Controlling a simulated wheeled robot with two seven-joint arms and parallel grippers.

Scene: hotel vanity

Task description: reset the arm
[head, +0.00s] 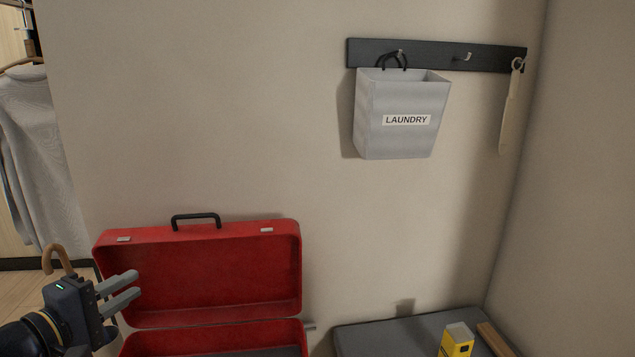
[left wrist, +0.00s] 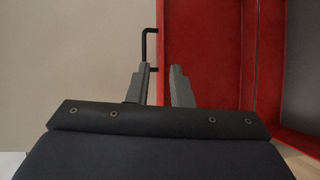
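My left gripper (head: 125,288) is at the lower left of the head view, at the left side of the open red suitcase (head: 215,265). Its two grey fingers are apart with nothing between them. In the left wrist view the fingers (left wrist: 160,82) also show a gap, with the red lid and its black handle (left wrist: 148,45) beyond them. I cannot tell how far the fingers are from the lid. My right gripper is in neither view.
A grey laundry bag (head: 403,100) hangs from a dark hook rail (head: 435,54) on the wall, with a shoehorn-like strip (head: 508,112) at the right. A yellow box (head: 457,342) stands on a grey surface (head: 385,338). Clothes (head: 35,150) hang at far left.

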